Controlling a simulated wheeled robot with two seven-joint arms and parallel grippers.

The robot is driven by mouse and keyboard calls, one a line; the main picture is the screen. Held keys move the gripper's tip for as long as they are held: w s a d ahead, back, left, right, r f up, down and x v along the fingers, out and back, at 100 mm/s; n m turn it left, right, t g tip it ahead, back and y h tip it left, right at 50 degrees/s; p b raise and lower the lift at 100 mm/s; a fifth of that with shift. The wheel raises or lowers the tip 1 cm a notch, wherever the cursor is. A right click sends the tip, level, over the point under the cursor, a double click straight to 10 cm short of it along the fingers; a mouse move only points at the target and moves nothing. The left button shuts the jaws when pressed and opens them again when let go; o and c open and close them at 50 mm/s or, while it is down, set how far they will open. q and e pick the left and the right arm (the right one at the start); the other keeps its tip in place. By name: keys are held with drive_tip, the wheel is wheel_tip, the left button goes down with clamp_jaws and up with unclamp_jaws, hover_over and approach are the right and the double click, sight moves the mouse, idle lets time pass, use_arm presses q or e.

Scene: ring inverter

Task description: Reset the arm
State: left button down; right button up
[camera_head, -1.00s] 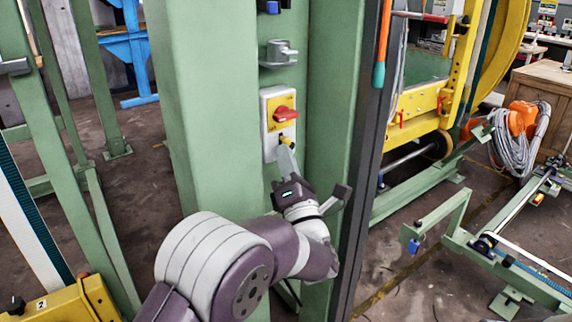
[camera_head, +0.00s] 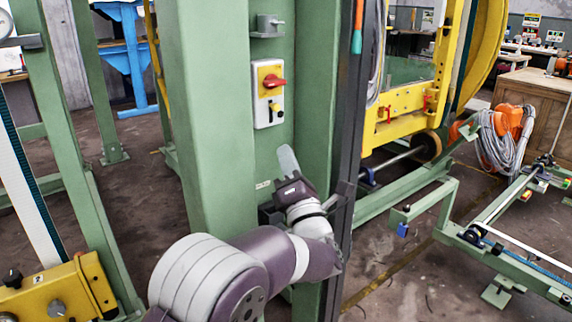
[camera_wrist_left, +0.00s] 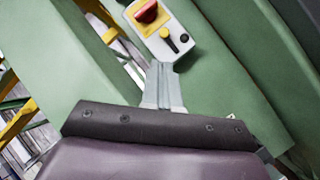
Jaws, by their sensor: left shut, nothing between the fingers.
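My left gripper (camera_head: 288,158) is shut and empty, just below the switch box (camera_head: 269,93) on the green column (camera_head: 205,120). A clear gap lies between its fingertips and the box in the head view. My right gripper is not in view.
A grey bracket (camera_head: 267,27) sits on the column above the box. A dark vertical rail (camera_head: 347,150) runs close to the right of my left arm. A yellow control panel (camera_head: 62,292) stands at the lower left. Open floor shows between the frames at right.

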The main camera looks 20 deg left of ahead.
use_arm(q)
drive_tip(key=w+d+f+m+g+h, duration=0.25)
drive_tip(key=d+f+m+h, duration=0.35)
drive_tip(key=f+m+h, duration=0.55)
drive_tip(key=s+d+f+m+g+h, duration=0.25)
drive_tip(key=s+f+m+g, duration=0.45)
drive_tip(key=f+m, duration=0.55)
drive_tip(key=s+a+f+m+g, duration=0.2)
drive_tip(key=s+a+m+g, duration=0.1)
drive_tip(key=s, duration=0.5)
drive_tip(key=s+a+f+m+g+y, duration=0.1)
drive_tip(key=s+a+f+m+g, duration=0.15)
drive_tip(key=s, duration=0.55)
drive_tip(key=s+a+f+m+g, duration=0.2)
drive_tip(key=s+a+m+g, duration=0.15)
drive_tip(key=s, duration=0.35)
wheel_tip(320, 180, up, 37)
drive_tip(key=a+n+p, duration=0.1)
drive_tip(key=p, duration=3.6)
drive_tip(key=shift+w+a+r+n, duration=0.15)
drive_tip(key=shift+a+n, duration=0.1)
drive_tip(key=shift+n, duration=0.05)
